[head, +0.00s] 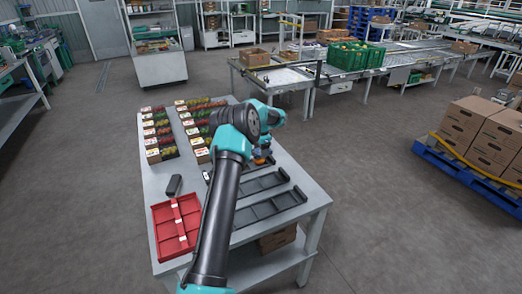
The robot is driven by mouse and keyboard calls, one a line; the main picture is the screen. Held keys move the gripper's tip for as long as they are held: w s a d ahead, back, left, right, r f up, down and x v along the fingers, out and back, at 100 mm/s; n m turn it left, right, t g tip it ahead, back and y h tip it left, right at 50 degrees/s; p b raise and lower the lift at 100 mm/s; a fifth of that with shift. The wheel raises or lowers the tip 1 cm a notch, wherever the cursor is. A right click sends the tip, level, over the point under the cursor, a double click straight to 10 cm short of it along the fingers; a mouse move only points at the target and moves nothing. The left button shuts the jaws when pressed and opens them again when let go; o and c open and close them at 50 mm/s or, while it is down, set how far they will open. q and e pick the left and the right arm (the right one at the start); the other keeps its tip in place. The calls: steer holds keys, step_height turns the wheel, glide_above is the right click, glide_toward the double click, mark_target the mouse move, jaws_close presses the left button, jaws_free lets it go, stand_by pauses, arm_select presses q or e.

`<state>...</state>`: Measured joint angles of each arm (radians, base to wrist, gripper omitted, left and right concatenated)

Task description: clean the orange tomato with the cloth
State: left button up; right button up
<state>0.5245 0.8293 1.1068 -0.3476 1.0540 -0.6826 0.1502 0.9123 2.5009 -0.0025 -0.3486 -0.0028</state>
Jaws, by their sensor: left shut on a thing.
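My left gripper (263,158) is over the right part of the grey table (317,196), just above the back dark tray. It is shut on a small orange thing, the orange tomato (261,153), mostly hidden by the gripper. I cannot make out the cloth for certain. A small dark grey object (174,185) lies on the left part of the table, apart from the gripper; I cannot tell whether it is the cloth. My right gripper is not in view.
Two long dark trays (271,208) lie at the table's right. A red divided tray (162,215) is at front left. Two rows of small boxes (153,157) with produce fill the back left. My arm hides the table's middle. Blue pallet (465,176) at right.

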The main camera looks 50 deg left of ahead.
arm_select(q)
steer(key=shift+r, duration=2.9)
steer(key=shift+a, duration=0.1)
